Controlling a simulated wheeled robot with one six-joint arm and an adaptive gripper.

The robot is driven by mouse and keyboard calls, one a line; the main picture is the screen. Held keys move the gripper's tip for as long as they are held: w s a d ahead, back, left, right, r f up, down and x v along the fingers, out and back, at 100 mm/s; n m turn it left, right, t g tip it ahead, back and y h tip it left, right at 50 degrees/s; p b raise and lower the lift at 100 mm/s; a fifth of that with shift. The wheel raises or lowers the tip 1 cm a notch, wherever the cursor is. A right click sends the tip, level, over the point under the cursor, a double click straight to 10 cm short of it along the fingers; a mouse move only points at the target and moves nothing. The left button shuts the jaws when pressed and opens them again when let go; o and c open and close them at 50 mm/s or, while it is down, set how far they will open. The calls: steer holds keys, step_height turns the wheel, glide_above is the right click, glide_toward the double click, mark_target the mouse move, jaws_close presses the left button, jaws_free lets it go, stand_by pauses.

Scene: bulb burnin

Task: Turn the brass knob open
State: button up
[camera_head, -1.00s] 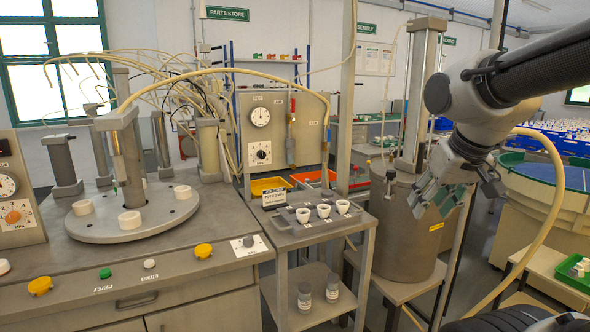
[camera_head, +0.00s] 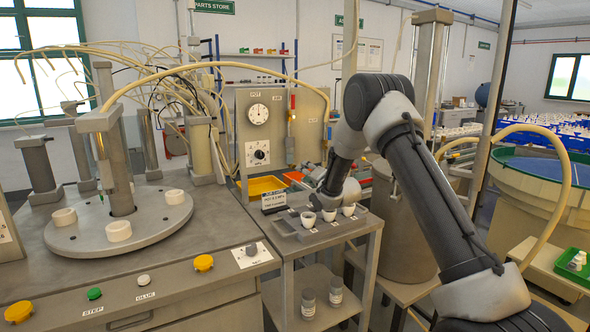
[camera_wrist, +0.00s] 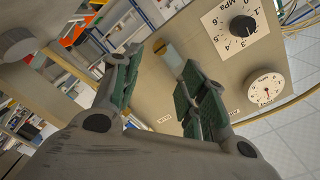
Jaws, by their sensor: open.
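A brass knob (camera_wrist: 172,57) with a pale bar beside it stands on the beige gauge panel (camera_wrist: 200,83) in the wrist view. My gripper (camera_wrist: 158,70) is open, with green-padded fingers. In that view the knob shows in the gap between the fingertips, near the top. I see nothing between the pads, and cannot tell the remaining distance in depth. In the head view my gripper (camera_head: 333,188) is low near the right side of the gauge panel (camera_head: 247,107), behind the white cups. Its fingertips are not clear there, and I cannot make out the knob.
The panel also carries a round gauge (camera_wrist: 265,90) and a black dial knob (camera_wrist: 242,26). White cups (camera_head: 309,219) stand on a grey stand close to my gripper. A turntable (camera_head: 165,232) fills the left bench. A large metal tank (camera_head: 400,250) stands behind my arm.

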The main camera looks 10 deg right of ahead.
mark_target(294, 168)
steer(key=x, duration=0.8)
steer(key=shift+w+a+f, duration=0.15)
steer(key=shift+a+f, duration=0.1)
steer(key=shift+f, duration=0.1)
jaws_close()
